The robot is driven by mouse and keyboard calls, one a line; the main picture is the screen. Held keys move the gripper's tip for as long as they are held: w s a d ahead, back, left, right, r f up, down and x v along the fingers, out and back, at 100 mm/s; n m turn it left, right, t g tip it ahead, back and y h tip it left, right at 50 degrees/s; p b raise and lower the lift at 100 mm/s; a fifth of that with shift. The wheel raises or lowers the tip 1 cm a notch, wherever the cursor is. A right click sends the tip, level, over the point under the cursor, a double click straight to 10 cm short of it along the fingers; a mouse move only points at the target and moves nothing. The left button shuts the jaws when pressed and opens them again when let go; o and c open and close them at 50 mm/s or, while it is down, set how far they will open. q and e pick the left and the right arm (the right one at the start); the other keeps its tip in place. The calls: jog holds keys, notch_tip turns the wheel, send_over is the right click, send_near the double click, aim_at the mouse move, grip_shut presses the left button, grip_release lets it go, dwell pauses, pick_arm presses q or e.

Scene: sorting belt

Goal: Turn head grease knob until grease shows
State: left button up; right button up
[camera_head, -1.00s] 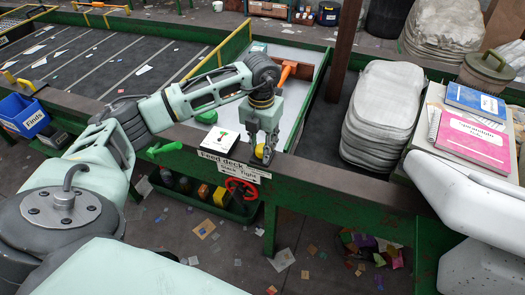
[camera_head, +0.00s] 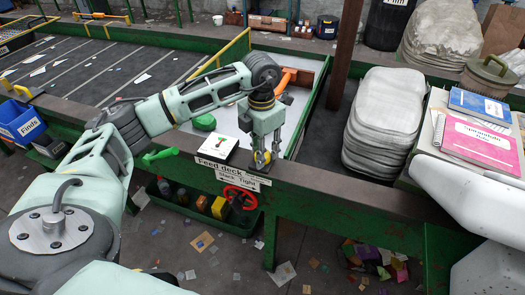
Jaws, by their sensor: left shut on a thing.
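My left gripper (camera_head: 262,160) points down at the top edge of the green beam (camera_head: 330,192), just right of the white card. It is shut on a small yellowish knob, apparently the grease knob, mostly hidden between its fingers. I cannot tell how far the knob is turned, and I make out no grease beside it. A label plate (camera_head: 228,165) reading "Feed deck" and "Slack Tight" is on the beam just left of and below the gripper. My right gripper is not in view.
A red handwheel (camera_head: 238,197) is below the label, a green lever (camera_head: 160,156) to the left. An orange handle (camera_head: 290,74) is behind my wrist.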

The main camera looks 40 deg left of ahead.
pick_arm(q)
jog(key=shift+w+a+r, duration=0.1)
jog(key=shift+a+r, duration=0.1)
jog(key=shift+a, duration=0.15)
jog(key=o, duration=1)
jog(key=shift+a+f, duration=0.1)
jog(key=shift+d, duration=0.2)
notch_tip(320, 180, up, 12)
jog(key=shift+c, duration=0.2)
